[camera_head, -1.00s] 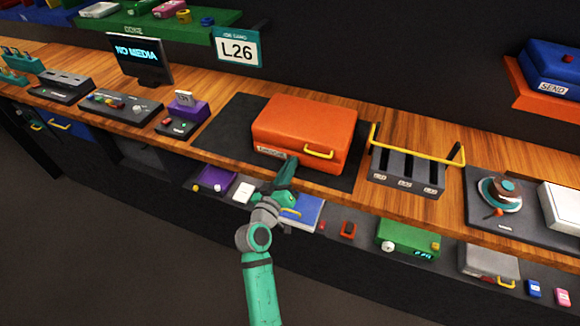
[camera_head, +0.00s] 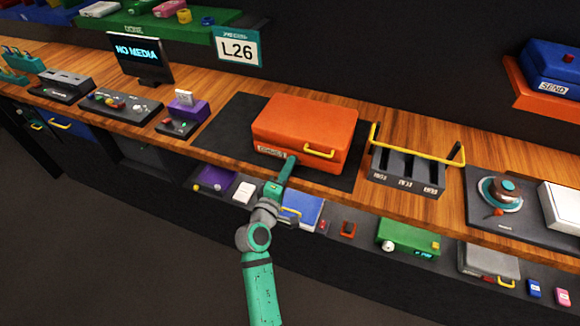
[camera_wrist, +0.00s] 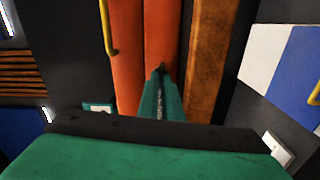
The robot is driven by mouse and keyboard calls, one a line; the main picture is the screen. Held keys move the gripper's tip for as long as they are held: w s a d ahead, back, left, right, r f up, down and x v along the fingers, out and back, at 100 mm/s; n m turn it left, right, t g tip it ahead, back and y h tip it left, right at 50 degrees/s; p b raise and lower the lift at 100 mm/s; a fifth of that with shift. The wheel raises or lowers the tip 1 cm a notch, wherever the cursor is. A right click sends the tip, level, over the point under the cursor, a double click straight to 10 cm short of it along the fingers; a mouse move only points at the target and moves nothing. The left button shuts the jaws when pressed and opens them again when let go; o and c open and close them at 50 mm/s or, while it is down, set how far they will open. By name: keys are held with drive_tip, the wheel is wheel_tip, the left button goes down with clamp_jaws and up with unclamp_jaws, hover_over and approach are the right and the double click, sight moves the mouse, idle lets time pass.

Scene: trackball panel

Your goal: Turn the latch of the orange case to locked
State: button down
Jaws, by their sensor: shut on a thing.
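The orange case (camera_head: 305,125) lies shut on a dark mat (camera_head: 230,140) on the wooden counter. Its yellow handle (camera_head: 320,152) and a white label (camera_head: 268,150) are on the front side. My gripper (camera_head: 291,160) reaches up to this front side, between label and handle. In the wrist view the green fingers (camera_wrist: 160,76) are close together, their tips at the orange case (camera_wrist: 128,60). A small dark piece, probably the latch (camera_wrist: 161,66), shows at the tips. The fingers hide most of it, and I cannot tell its angle.
A grey slotted block (camera_head: 408,172) with a yellow bar stands right of the case. A purple device (camera_head: 185,108) stands to the left. Below the counter edge, a lower shelf holds a blue-and-white case (camera_head: 303,211) and a green box (camera_head: 405,237).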

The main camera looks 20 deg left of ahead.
drive_tip(key=shift+s+f+n, duration=0.1)
drive_tip(key=shift+n, duration=0.5)
drive_tip(key=c, duration=1.9)
unclamp_jaws()
drive_tip(key=shift+c, duration=0.2)
drive_tip(key=s, duration=1)
drive_tip(key=shift+s+a, duration=0.2)
drive_tip(key=shift+s, duration=0.2)
drive_tip(key=shift+d, duration=0.1)
